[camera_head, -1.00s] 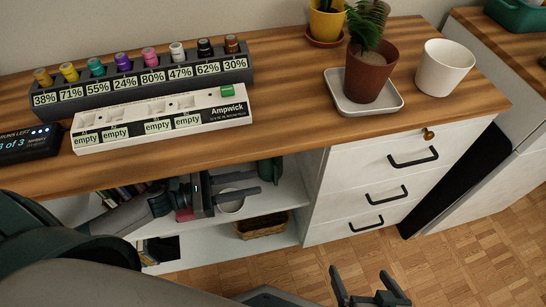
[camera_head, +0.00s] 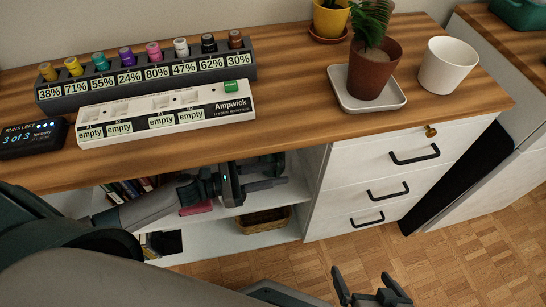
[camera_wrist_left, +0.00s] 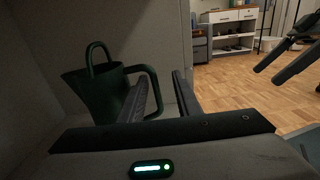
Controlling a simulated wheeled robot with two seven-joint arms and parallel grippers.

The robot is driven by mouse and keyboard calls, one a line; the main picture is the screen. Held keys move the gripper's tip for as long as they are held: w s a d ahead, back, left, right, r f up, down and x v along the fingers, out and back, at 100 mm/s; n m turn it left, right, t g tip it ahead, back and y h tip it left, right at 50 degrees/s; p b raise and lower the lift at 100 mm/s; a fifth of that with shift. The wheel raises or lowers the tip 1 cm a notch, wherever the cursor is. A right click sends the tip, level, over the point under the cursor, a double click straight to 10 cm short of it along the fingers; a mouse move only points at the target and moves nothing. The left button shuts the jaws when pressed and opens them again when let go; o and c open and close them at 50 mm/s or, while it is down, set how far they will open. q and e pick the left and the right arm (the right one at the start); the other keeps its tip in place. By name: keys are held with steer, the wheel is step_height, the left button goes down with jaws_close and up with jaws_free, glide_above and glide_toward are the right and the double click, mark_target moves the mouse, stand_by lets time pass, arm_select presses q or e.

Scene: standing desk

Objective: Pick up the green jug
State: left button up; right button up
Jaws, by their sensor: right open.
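The dark green jug (camera_wrist_left: 88,98) stands at the left of the left wrist view, with an upright loop handle on top and a side handle (camera_wrist_left: 154,80) reaching right. My left gripper (camera_wrist_left: 162,88) is open, its fingers spread at the jug's right. The side handle shows between the fingers, and the left finger overlaps the jug. I cannot tell whether they touch. In the head view my left gripper (camera_head: 267,175) is below the desk edge, in front of the open shelf, and the jug is mostly hidden there. My right gripper (camera_head: 370,283) is open and empty above the floor.
The wooden desk top (camera_head: 290,130) lies above my left gripper. White drawers (camera_head: 385,180) stand right of the shelf. A basket (camera_head: 264,221) and books (camera_head: 130,188) sit on the shelves. A potted plant (camera_head: 373,70) and white pot (camera_head: 447,65) stand on the desk.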

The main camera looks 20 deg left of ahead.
arm_select(q)
steer(key=shift+w+d, duration=0.1)
steer(key=x, duration=0.5)
steer(key=shift+w+a+r, duration=0.1)
steer(key=shift+w+a, duration=0.15)
steer(key=shift+w, duration=0.05)
stand_by(0.4)
jaws_close()
steer(key=shift+r, duration=0.1)
stand_by(1.2)
